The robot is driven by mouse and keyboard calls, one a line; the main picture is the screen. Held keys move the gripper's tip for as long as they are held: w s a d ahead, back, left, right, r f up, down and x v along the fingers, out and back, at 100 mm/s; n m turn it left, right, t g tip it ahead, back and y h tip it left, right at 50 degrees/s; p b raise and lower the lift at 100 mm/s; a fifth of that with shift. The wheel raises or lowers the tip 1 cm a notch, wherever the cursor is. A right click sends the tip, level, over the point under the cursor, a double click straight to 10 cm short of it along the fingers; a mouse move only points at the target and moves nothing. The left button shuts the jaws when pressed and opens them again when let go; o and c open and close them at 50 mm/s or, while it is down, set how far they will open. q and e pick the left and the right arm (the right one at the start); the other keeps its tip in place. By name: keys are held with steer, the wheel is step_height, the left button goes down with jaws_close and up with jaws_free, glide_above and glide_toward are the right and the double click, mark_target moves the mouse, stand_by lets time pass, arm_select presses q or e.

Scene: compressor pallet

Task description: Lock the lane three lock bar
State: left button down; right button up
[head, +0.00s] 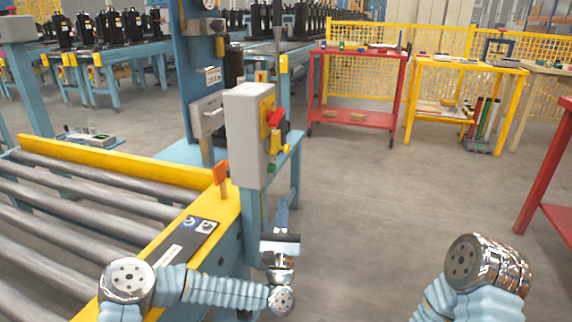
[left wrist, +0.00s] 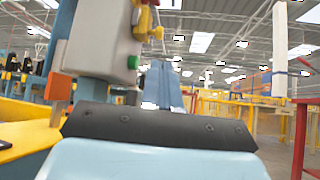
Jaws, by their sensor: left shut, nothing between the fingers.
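A grey control box (head: 250,135) with a red handle (head: 275,118) and a green button (head: 274,161) stands on a blue post at the roller lane's right end. An orange upright tab (head: 221,173) stands on the yellow end rail beside it; I cannot tell whether it is the lock bar. My left gripper (head: 281,212) is shut and empty, pointing away from me, below and right of the box. In the left wrist view, the fingers (left wrist: 165,84) are right of the box (left wrist: 105,38) and the orange tab (left wrist: 60,88). My right gripper is out of view; only its arm shows.
The roller conveyor (head: 90,215) with yellow rails fills the left. A red cart (head: 355,85) and a yellow table (head: 465,80) stand at the back right. The floor between is clear.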

mark_target(286, 152)
arm_select(q)
steer(key=p+x, duration=0.2)
steer(key=x, duration=1)
step_height(286, 152, up, 4)
steer(key=shift+f+b, duration=0.1)
steer(key=shift+b, duration=0.65)
